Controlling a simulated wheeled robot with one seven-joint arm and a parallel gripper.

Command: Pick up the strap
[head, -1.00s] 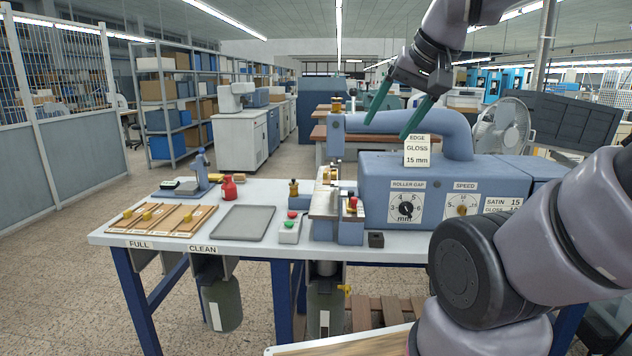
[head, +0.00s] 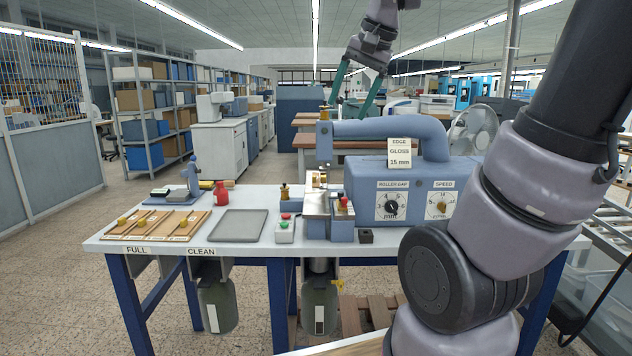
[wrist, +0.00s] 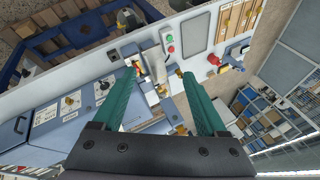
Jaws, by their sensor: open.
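No strap can be told apart for certain. Several flat tan strips with yellow knobs (head: 155,224) lie side by side at the left end of the white bench, behind the FULL and CLEAN labels. They also show at the top of the wrist view (wrist: 236,20). My gripper (head: 352,106) is raised above and behind the blue machine, its two green fingers apart and pointing down. In the wrist view the open fingers (wrist: 157,78) have nothing between them in their grasp, with the machine and bench below.
The blue edge machine (head: 420,178) with dials fills the bench's right half. A fan (head: 473,132) stands behind. My arm covers the right side.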

